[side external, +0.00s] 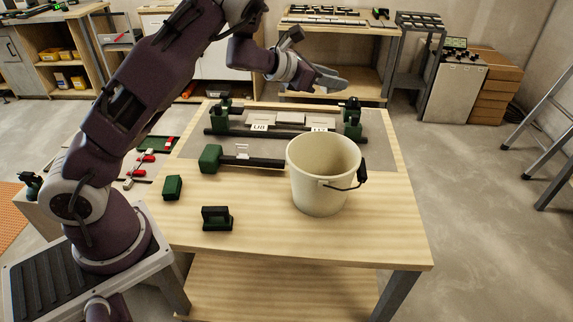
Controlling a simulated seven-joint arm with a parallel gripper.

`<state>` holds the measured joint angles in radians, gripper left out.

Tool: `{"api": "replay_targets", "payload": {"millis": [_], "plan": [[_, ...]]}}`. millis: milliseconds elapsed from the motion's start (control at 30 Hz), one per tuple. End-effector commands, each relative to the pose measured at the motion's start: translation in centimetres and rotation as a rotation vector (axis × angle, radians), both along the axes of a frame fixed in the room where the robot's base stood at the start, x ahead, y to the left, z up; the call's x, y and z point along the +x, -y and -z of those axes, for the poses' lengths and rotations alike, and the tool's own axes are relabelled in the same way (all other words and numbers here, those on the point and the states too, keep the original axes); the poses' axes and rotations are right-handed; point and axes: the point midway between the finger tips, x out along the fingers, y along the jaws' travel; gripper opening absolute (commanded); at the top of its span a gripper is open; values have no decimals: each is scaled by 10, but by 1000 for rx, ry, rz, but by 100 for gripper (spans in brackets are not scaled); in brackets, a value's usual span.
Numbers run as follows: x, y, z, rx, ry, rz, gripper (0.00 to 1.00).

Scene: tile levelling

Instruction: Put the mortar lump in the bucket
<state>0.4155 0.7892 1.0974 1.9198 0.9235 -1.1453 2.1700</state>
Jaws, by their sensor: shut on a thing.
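The cream bucket (318,190) stands upright on the wooden table, its black-gripped handle hanging at the right. My gripper (326,80) is raised beyond the table's far side in the picture, above and behind the bucket's rim. It is shut on a small grey thing that I take to be the mortar lump; the fingers and the lump are hard to tell apart at this size. The gripper is clear of the bucket. The inside bottom of the bucket is hidden by its near wall.
Behind the bucket is a dark rail frame with green clamps (352,118) and pale tiles (290,119). A green block (173,187) and a black-handled block (217,218) sit at front left. The front right tabletop is clear.

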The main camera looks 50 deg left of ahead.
Motion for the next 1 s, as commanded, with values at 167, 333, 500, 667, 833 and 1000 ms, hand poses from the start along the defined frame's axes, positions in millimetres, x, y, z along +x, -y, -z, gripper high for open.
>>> {"api": "replay_targets", "payload": {"millis": [167,333,500,667,833,1000], "plan": [[28,-57,67,-9,-11,205,0],[10,-110,130,-16,-8,378,0],[-16,-140,161,-17,-4,464,0],[-24,-145,192,-17,-7,484,0],[-24,-145,225,-16,-6,483,0],[-24,-145,249,-14,-8,482,0]]}}
